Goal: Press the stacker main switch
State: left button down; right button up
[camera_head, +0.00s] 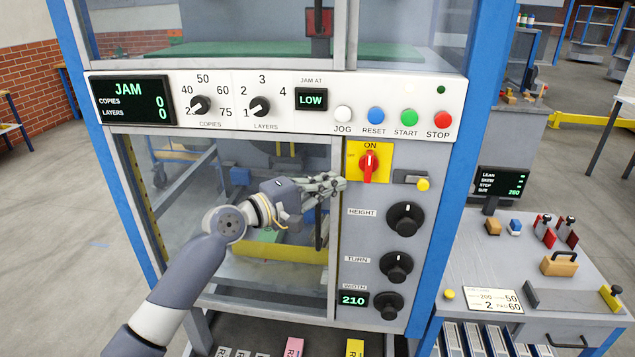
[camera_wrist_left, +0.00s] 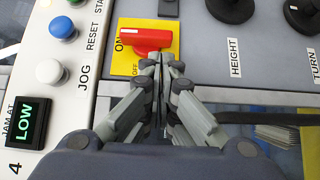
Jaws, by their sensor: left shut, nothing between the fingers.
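The stacker main switch (camera_head: 369,166) is a red rotary handle on a yellow plate (camera_head: 354,150) marked ON, on the grey panel right of the glass door. Its handle stands upright in the head view, with its white mark toward ON. My left gripper (camera_head: 341,183) is shut and empty, its fingertips just left of and slightly below the handle. In the left wrist view the red handle (camera_wrist_left: 146,40) lies just beyond the closed fingertips (camera_wrist_left: 165,58). I cannot tell whether they touch the plate. My right gripper is not in view.
Below the switch are the black HEIGHT knob (camera_head: 406,219), TURN knob (camera_head: 397,267) and WIDTH knob (camera_head: 388,306). The JOG button (camera_head: 343,114) and other buttons are above. A side table (camera_head: 470,264) stands right.

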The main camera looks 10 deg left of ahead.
aim_at(369, 166)
pick_arm(q)
jog(key=shift+p+x, duration=0.45)
jog(key=shift+x, duration=1.8)
jog(key=shift+s, duration=0.15)
